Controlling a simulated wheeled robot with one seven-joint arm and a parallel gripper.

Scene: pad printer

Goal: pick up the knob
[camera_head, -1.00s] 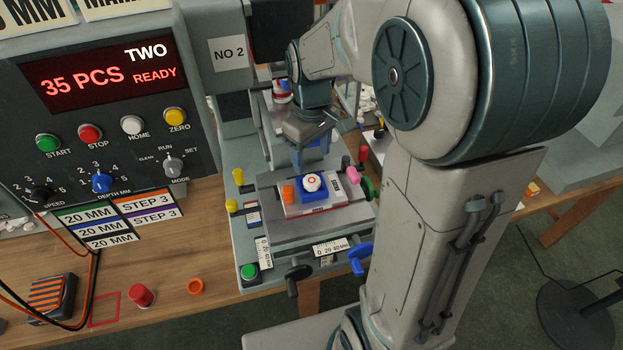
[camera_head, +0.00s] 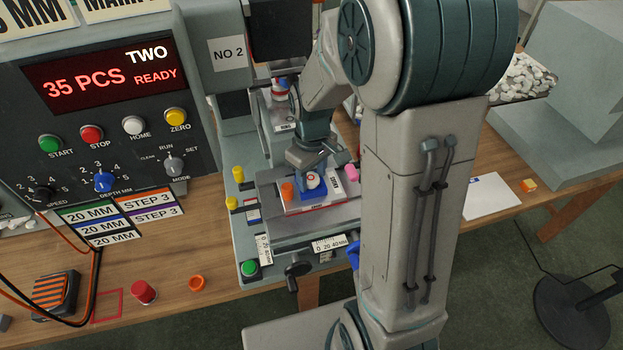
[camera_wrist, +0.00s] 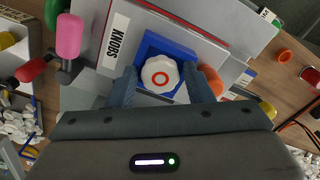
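The knob (camera_wrist: 161,74) is white with a scalloped edge and a red ring on top. It sits in a blue holder (camera_wrist: 184,46) on a plate labelled KNOBS. In the head view the knob (camera_head: 312,180) is partly covered by my gripper. In the wrist view my gripper (camera_wrist: 168,86) is open, with one finger on either side of the knob and gaps showing. I cannot tell how far above the knob the fingertips are.
An orange peg (camera_head: 287,191) and a pink handle (camera_head: 351,173) stand close on either side of the holder. The control panel (camera_head: 100,100) is at left. A red button (camera_head: 143,292) and an orange ring (camera_head: 197,283) lie on the wooden bench.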

